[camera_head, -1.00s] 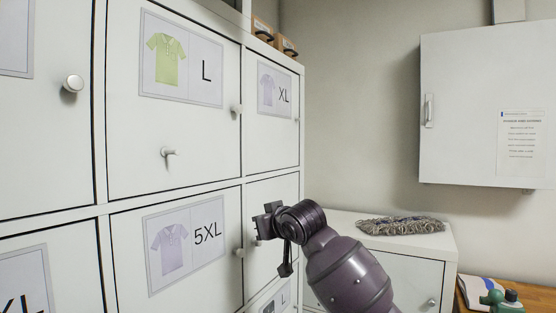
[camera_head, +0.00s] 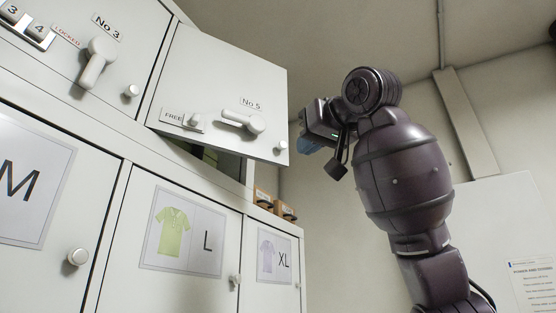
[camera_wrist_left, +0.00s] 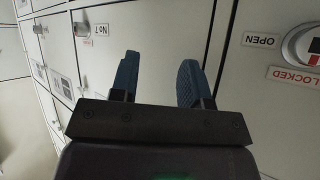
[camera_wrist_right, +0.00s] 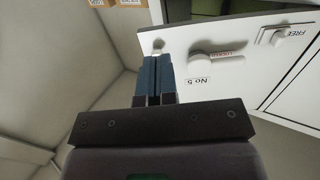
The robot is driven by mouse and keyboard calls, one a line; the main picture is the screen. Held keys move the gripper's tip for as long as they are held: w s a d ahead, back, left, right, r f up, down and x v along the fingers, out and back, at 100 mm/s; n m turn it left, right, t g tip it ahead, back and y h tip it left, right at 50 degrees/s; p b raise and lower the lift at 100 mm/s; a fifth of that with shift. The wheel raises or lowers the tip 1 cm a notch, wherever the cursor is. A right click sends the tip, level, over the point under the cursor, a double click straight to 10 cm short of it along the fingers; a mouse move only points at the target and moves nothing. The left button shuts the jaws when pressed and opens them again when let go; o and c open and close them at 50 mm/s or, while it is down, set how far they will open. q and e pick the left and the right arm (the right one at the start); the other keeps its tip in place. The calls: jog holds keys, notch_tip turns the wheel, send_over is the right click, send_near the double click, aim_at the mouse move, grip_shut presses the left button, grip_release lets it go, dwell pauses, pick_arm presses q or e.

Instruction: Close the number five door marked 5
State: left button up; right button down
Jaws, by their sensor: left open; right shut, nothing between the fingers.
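The number five door (camera_head: 222,95), labelled "No 5", is a white panel in the upper row of lockers in the head view. My right gripper (camera_head: 303,133) is shut and empty, just right of the door. In the right wrist view its fingers (camera_wrist_right: 156,75) point at the door's edge by the knob; contact is unclear. My left gripper (camera_wrist_left: 158,78) is open and empty before other white doors.
The No 3 door (camera_head: 85,50) beside it is shut, with a LOCKED sign. Small brown boxes (camera_head: 285,211) stand at the cabinet's right end. The space right of the cabinet is open up to a wall.

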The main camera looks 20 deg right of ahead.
notch_tip(320, 180, up, 2)
jog(key=s, duration=0.3)
jog(key=p, duration=0.4)
send_near(272, 161)
jog(key=w, duration=0.6)
jog(key=shift+w+a, duration=0.2)
jog(key=shift+a, duration=0.2)
jog(key=shift+w, duration=0.5)
pick_arm(q)
jog(key=shift+s+a+r, duration=0.1)
jog(key=shift+s+r, duration=0.2)
jog(key=shift+r, duration=0.3)
jog(key=shift+s+a+r, duration=0.1)
jog(key=shift+s+r, duration=0.2)
jog(key=shift+r, duration=0.3)
pick_arm(e)
jog(key=shift+w+a, duration=0.1)
pick_arm(q)
jog(key=shift+r, duration=0.1)
